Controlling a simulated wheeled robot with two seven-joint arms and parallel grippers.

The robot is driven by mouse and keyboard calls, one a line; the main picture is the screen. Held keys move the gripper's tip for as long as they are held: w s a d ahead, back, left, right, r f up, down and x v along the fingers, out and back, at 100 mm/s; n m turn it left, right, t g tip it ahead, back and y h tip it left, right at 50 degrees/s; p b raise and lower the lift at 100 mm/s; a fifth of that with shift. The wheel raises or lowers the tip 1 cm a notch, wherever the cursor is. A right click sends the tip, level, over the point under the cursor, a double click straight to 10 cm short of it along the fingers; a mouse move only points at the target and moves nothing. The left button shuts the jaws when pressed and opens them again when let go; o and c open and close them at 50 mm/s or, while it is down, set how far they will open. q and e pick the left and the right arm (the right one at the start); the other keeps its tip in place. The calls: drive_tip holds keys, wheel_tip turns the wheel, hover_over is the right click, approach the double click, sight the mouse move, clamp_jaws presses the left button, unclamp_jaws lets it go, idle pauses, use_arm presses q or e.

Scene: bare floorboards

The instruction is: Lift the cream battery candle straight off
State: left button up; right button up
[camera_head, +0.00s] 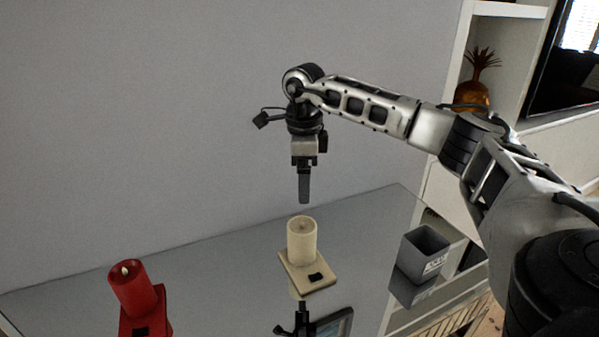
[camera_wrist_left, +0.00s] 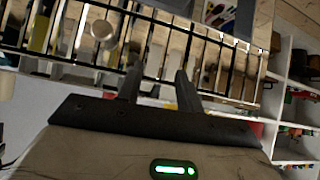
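The cream candle (camera_head: 302,243) stands upright on a cream square base (camera_head: 293,278) with a small black patch on its front, in the middle of the table in the head view. My right gripper (camera_head: 304,203) points straight down above the candle, with a small gap to its top. Its fingers overlap from this side, so their opening does not show. My left gripper (camera_wrist_left: 158,85) shows only in the left wrist view, fingers apart with nothing between them.
A red candle (camera_head: 134,292) on a red base stands at the left. A grey square cup (camera_head: 424,251) stands to the right on the glossy, reflecting table (camera_head: 215,275). A wall is behind; white shelving (camera_head: 497,60) is at the right. A railing (camera_wrist_left: 190,35) fills the left wrist view's top.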

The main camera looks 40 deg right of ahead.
hover_over(303, 222)
wheel_tip(303, 222, down, 5)
drive_tip(key=shift+d+r, duration=0.1)
wheel_tip(303, 222, down, 10)
drive_tip(key=b, duration=0.7)
drive_tip(key=shift+r+b, duration=0.1)
drive_tip(key=shift+b, duration=0.2)
drive_tip(key=shift+f+b, duration=0.35)
drive_tip(key=shift+f, duration=0.1)
use_arm(q)
drive_tip(key=f, duration=0.1)
drive_tip(key=d+f, duration=0.1)
drive_tip(key=f, duration=0.1)
drive_tip(key=shift+w+d+f+t+h, duration=0.25)
drive_tip(key=shift+t+h, duration=0.05)
drive_tip(key=shift+r, duration=0.1)
use_arm(e)
drive_tip(key=c, duration=1.2)
drive_tip(key=shift+r, duration=0.1)
drive_tip(key=shift+r, duration=0.15)
